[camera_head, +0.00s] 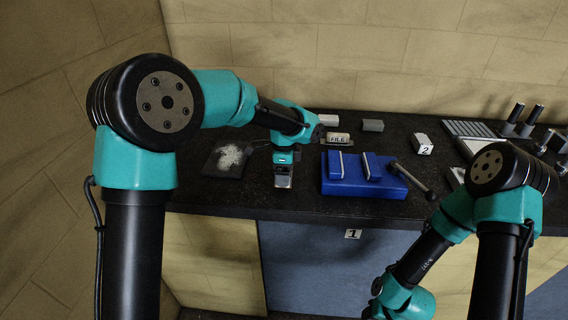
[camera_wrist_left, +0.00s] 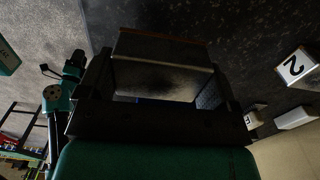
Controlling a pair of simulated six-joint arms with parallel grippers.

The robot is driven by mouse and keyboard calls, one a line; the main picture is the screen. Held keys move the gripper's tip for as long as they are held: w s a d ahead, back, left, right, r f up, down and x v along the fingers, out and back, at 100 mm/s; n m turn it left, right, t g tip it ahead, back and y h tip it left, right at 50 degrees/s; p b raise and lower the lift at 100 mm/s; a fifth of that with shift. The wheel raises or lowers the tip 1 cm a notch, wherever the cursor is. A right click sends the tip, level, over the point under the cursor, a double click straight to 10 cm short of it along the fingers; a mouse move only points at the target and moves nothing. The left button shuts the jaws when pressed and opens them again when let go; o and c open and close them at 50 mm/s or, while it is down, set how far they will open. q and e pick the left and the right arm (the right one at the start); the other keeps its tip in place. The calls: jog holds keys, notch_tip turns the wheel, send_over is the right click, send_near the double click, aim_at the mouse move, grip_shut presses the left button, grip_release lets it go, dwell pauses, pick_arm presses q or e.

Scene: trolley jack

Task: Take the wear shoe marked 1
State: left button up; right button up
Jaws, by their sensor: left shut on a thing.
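My left gripper (camera_head: 284,172) is shut on a grey metal block (camera_head: 283,182), just left of the blue fixture. In the left wrist view the block (camera_wrist_left: 162,80) fills the space between the dark fingers (camera_wrist_left: 155,100), with a brown strip along its far edge. I see no number on its visible faces. A white label marked 1 (camera_head: 353,234) shows below the bench's front edge, against a blue panel. A pale block marked 2 (camera_head: 424,149) lies on the bench; it also shows in the left wrist view (camera_wrist_left: 296,66). My right gripper is out of view.
The blue fixture (camera_head: 348,188) with two raised bars sits at the bench's front edge, a dark-handled tool (camera_head: 412,178) beside it. A block marked FILE (camera_head: 338,138), a grey block (camera_head: 373,125) and a dark mat with pale shavings (camera_head: 212,162) lie around. Black posts (camera_head: 514,115) stand right.

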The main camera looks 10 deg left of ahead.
pick_arm(q)
jog(key=s+d+r, duration=0.1)
jog(key=s, duration=0.9)
jog(key=shift+d, duration=0.2)
